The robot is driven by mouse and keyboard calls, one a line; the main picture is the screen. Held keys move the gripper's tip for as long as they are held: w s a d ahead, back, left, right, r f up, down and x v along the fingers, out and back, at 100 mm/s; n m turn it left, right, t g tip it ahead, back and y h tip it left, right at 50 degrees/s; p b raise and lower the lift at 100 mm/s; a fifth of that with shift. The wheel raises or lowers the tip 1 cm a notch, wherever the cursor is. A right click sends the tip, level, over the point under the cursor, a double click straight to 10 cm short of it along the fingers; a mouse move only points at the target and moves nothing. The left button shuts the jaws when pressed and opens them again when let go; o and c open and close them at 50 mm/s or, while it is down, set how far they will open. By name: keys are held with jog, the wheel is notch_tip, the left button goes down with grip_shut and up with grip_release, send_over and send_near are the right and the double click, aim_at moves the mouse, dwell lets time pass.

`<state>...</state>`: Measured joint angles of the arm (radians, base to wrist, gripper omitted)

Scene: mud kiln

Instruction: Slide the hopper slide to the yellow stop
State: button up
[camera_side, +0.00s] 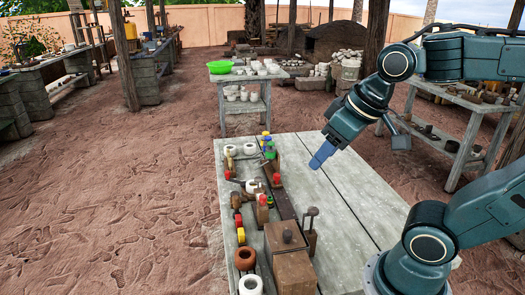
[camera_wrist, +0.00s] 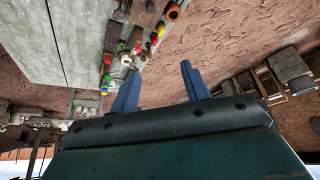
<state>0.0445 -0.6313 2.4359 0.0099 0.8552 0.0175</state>
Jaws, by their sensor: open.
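My gripper (camera_side: 322,155) hangs in the air above the far middle of the grey plank table (camera_side: 345,205), holding nothing. In the wrist view its two blue fingers (camera_wrist: 160,86) are spread apart with a gap between them. A row of small wooden, red, yellow, white and green parts runs along the table's left side. A yellow piece (camera_side: 241,236) sits at the left edge; I cannot tell whether it is the yellow stop. A dark wooden rail (camera_side: 282,203) lies in the row. I cannot clearly pick out the hopper slide. My gripper is right of the row, touching none of it.
Wooden boxes (camera_side: 293,272), one with a knob on top, stand at the near left of the table. White rings and bowls sit along its left edge. The right half of the tabletop is bare. A side table (camera_side: 243,78) with a green bowl (camera_side: 220,67) stands behind.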

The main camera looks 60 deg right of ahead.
jog(key=w+d+m+h, duration=0.1)
jog(key=w+d+m, duration=0.1)
jog(key=w+d, duration=0.5)
jog(key=m+g+h, duration=0.2)
jog(key=m, duration=0.4)
send_over(277, 175)
jog(key=s+a, duration=0.4)
notch_tip(277, 175, down, 20)
jog(key=shift+f, duration=0.2)
jog(key=shift+w+d+f, duration=0.1)
jog(key=shift+d+f, duration=0.05)
jog(key=shift+s+x, duration=0.1)
jog(key=shift+x, duration=3.25)
jog(key=shift+s+x, duration=0.15)
jog(key=shift+x, duration=3.2)
jog(key=shift+f, duration=0.1)
grip_shut()
